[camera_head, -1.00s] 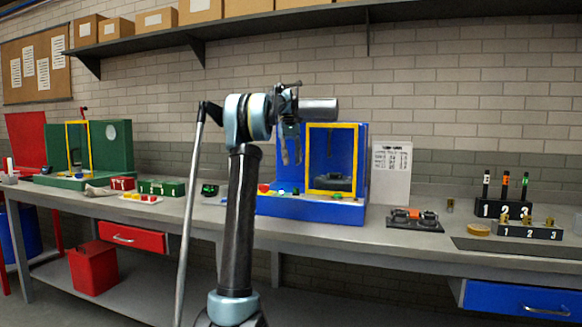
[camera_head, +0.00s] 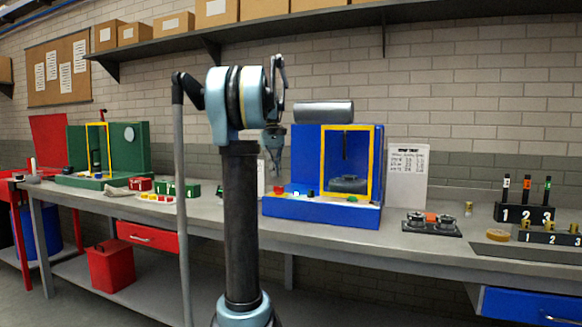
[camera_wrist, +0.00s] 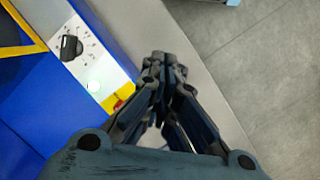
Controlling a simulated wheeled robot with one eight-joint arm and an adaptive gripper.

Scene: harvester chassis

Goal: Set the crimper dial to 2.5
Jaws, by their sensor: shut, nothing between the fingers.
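The crimper is a blue machine (camera_head: 318,212) with a yellow-framed opening and a pale control strip along its front. Its dial (camera_wrist: 70,47) is a black knob with markings around it, at the upper left of the wrist view. I cannot read its setting. A lit whitish-green button (camera_wrist: 93,87) and a red control on a yellow base (camera_wrist: 119,102) are on the same strip. My gripper (camera_wrist: 165,64) is shut and empty, to the right of the strip and apart from the dial. In the head view my gripper (camera_head: 273,170) hangs pointing down by the crimper's left side.
A printed chart (camera_head: 408,172) stands right of the crimper. A black fixture (camera_head: 431,224) and numbered holders (camera_head: 524,213) are farther right on the grey bench. A green machine (camera_head: 135,150) and a green box (camera_head: 172,188) are at the left. A shelf runs overhead.

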